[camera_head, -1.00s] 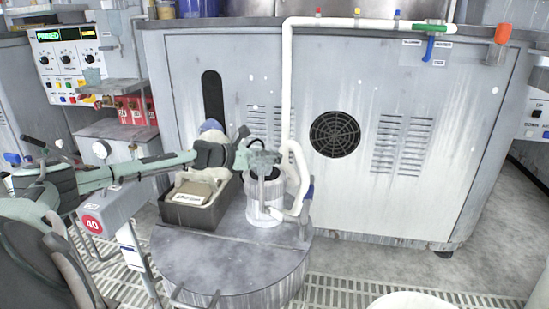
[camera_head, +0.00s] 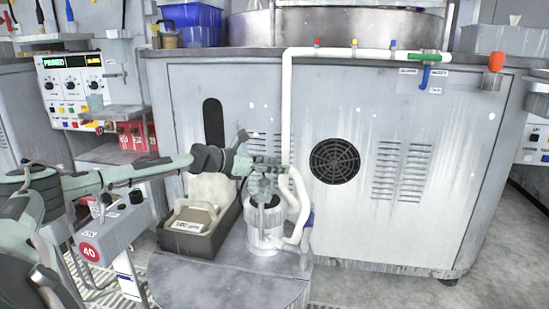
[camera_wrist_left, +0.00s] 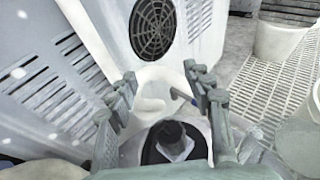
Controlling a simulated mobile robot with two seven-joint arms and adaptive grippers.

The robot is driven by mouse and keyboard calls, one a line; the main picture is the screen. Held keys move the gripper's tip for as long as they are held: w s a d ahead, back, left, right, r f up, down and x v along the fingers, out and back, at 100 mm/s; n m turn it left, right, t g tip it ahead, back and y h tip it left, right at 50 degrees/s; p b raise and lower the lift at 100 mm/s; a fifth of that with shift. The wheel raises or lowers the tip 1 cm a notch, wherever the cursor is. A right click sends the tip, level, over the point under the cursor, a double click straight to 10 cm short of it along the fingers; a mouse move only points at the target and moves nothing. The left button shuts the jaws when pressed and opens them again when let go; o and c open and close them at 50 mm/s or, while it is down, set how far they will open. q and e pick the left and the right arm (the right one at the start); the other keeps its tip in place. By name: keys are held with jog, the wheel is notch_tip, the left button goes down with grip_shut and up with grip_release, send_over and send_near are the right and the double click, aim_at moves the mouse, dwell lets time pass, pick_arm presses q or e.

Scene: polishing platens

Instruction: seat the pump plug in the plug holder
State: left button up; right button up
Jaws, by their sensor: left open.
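A white cylindrical vessel (camera_head: 264,236) with a dark opening stands on the round grey platform, beside the white pipe. My left gripper (camera_head: 263,184) is above this vessel, with its fingers pointing down. In the left wrist view my left gripper (camera_wrist_left: 163,92) is open, its fingers apart on both sides. Below and between them is a dark, round-topped piece (camera_wrist_left: 172,133) with a pale lower part, inside a dark ring; I cannot tell for sure whether it is the pump plug. I cannot clearly pick out the plug holder. My right gripper is not in view.
A dark bin (camera_head: 200,240) with a labelled pale block stands left of the vessel. The white pipe (camera_head: 287,120) rises close behind the gripper, against the grey cabinet (camera_head: 420,200). A pale bucket (camera_wrist_left: 278,40) stands on the floor grating.

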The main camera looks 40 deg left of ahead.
pick_arm(q)
jog(key=shift+r, duration=1.7)
